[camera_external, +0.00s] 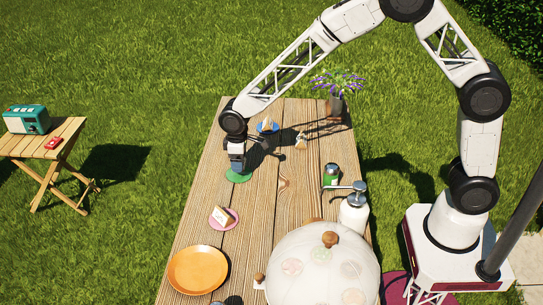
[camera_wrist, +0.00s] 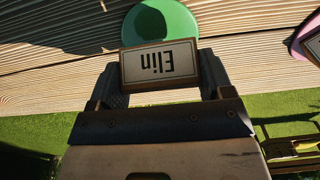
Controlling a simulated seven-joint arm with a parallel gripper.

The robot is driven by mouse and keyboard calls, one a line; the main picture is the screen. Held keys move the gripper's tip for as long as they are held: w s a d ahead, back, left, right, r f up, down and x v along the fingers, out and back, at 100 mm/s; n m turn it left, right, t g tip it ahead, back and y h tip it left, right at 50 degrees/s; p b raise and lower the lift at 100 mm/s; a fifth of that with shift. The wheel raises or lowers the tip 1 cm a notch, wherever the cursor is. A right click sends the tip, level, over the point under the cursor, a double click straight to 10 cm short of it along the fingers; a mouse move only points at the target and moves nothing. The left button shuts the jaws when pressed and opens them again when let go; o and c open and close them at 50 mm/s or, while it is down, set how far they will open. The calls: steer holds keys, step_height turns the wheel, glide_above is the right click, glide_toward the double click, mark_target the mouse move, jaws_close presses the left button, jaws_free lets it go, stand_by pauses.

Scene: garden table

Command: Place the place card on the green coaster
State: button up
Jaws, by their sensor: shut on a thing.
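The place card (camera_wrist: 160,64) is a white card in a brown frame reading "Elin", upside down in the wrist view. My gripper (camera_wrist: 159,78) is shut on it, with a finger at each side. In the external view my gripper (camera_external: 237,162) points down over the table, and the card is hard to make out there. The green coaster (camera_external: 240,177) lies on the table just below my gripper. In the wrist view the coaster (camera_wrist: 181,20) is just beyond the card, which overlaps its near edge. I cannot tell whether the card touches it.
A pink coaster (camera_external: 232,226) and a blue coaster (camera_external: 260,131) each bear a card. An orange plate (camera_external: 197,270), a pale dome (camera_external: 310,275), a pump bottle (camera_external: 353,215), a green jar (camera_external: 331,176) and a flower vase (camera_external: 336,105) stand on the table (camera_external: 190,235).

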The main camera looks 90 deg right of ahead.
steer(key=shift+w+f, duration=0.1)
stand_by(0.3)
steer(key=shift+f, duration=1.7)
steer(key=shift+f, duration=0.15)
steer(key=o, duration=0.9)
step_height(320, 180, up, 12)
steer(key=shift+r, duration=0.15)
